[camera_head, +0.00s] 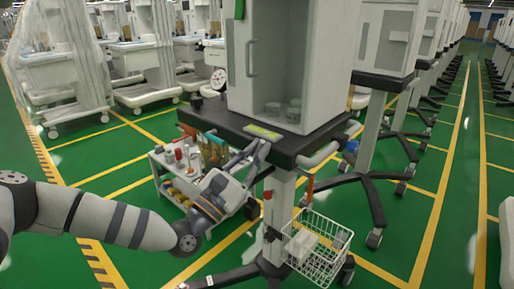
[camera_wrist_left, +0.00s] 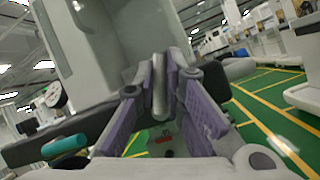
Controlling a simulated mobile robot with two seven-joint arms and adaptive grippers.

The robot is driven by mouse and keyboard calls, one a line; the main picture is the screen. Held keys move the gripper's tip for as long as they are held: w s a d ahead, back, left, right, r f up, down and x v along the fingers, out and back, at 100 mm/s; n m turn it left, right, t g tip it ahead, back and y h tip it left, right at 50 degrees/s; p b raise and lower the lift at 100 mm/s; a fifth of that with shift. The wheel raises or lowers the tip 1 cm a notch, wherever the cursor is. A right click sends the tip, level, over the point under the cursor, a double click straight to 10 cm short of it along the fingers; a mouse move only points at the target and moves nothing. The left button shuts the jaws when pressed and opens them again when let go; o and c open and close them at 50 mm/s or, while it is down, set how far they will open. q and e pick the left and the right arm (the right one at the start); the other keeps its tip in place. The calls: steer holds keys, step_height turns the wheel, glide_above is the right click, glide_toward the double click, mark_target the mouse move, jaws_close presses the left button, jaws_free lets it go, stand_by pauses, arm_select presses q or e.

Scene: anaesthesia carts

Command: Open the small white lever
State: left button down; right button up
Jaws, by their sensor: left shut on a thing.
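My left gripper (camera_head: 258,150) reaches in from the left to the front edge of the cart's dark top (camera_head: 288,147), below the white cabinet. In the left wrist view, the purple-padded fingers of the left gripper (camera_wrist_left: 158,84) are shut on a small pale upright bar, which looks like the white lever (camera_wrist_left: 160,92). The lever stands close to the cabinet's face. In the head view the gripper hides it, so I cannot tell its angle there. My right gripper is not in view.
The white cabinet (camera_head: 292,65) stands on the dark top. A grey rail (camera_head: 322,155) curves out on the right. A wire basket (camera_head: 317,246) hangs below. A small trolley with bottles (camera_head: 178,165) stands behind my arm.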

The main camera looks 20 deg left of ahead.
arm_select(q)
steer(key=shift+w+a+r+n+y+p, duration=0.15)
steer(key=shift+n+y+p, duration=0.25)
steer(key=shift+n, duration=0.5)
steer(key=shift+s+a+r+n+y+p, duration=0.1)
steer(key=shift+n+y+p, duration=0.15)
steer(key=shift+n+y, duration=0.45)
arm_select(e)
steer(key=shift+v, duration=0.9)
arm_select(q)
steer(key=shift+n, duration=0.5)
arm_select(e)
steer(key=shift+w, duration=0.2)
arm_select(q)
steer(key=c, duration=1.7)
jaws_free()
steer(key=shift+o, duration=0.2)
steer(key=shift+f, duration=0.1)
steer(key=v, duration=1.2)
steer(key=shift+w+f, duration=0.1)
steer(key=shift+f, duration=0.05)
